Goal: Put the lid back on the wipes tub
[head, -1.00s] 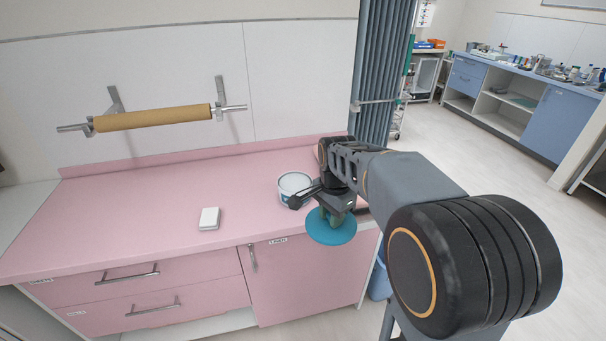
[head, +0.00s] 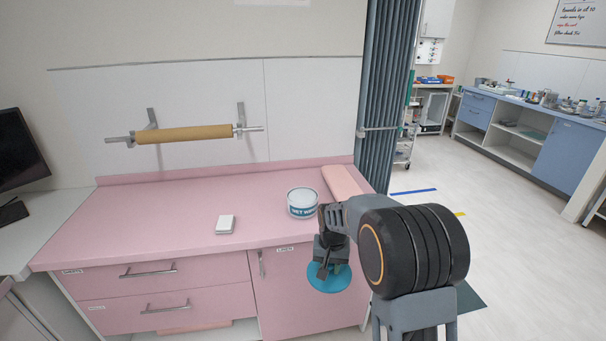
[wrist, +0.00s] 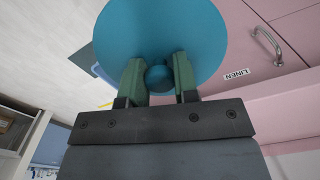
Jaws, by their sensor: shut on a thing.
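The wipes tub (head: 302,203) is a white round tub with a dark label band, standing upright on the pink counter toward its right end. The teal round lid (head: 328,279) hangs from my gripper (head: 327,265), in front of the counter's front edge and below its top, to the right of the tub and apart from it. In the wrist view my gripper (wrist: 159,80) has its two green fingers shut on the round knob of the lid (wrist: 160,30). In the head view the arm hides part of the fingers.
A small white box (head: 225,224) lies on the pink counter (head: 165,215) left of the tub. A pink folded item (head: 342,180) lies at the counter's right end, behind my arm. A paper roll (head: 184,133) hangs on the wall. The counter's left part is clear.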

